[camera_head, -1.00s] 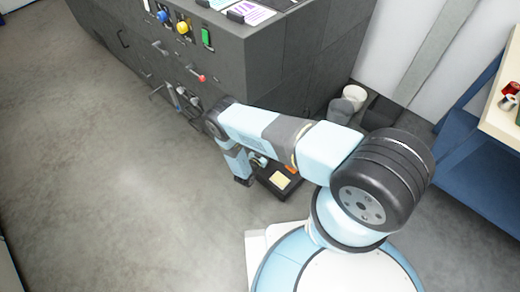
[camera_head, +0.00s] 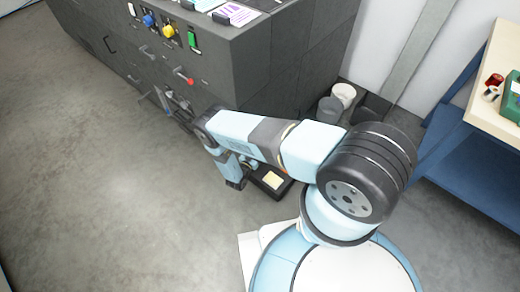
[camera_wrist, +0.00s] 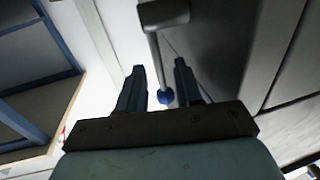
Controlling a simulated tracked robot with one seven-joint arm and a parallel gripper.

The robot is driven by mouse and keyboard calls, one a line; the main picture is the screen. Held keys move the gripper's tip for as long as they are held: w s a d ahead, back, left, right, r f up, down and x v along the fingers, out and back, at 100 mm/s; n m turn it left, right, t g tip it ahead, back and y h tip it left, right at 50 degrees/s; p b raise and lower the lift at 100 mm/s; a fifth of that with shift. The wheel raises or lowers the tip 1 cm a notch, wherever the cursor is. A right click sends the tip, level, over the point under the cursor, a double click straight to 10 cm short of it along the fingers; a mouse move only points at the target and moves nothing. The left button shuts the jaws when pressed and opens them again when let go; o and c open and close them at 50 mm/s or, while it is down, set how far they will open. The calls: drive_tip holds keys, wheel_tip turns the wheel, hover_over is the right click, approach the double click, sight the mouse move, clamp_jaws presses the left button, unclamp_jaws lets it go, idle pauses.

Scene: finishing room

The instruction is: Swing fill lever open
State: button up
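In the wrist view a lever with a grey rod and a blue knob (camera_wrist: 166,96) hangs from a dark round pivot (camera_wrist: 163,14). No label shows, so I cannot tell for sure that it is the fill lever. My gripper (camera_wrist: 160,85) is open. Its two dark fingers stand on either side of the knob, with a gap on both sides. In the head view my gripper is hidden behind my arm, close to the dark grey machine (camera_head: 290,65). That front carries several levers, one with a red knob (camera_head: 190,81). I cannot clearly make out the blue-knobbed lever there.
Grey bins (camera_head: 330,108) stand beside the machine. A blue-framed bench (camera_head: 455,140) is at the right. The floor at the left (camera_head: 90,190) is clear.

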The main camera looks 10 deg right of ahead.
drive_tip(key=shift+o, duration=0.2)
drive_tip(key=v, duration=1.3)
drive_tip(key=shift+s+a, duration=0.2)
drive_tip(key=shift+a, duration=0.05)
drive_tip(key=shift+f, duration=0.15)
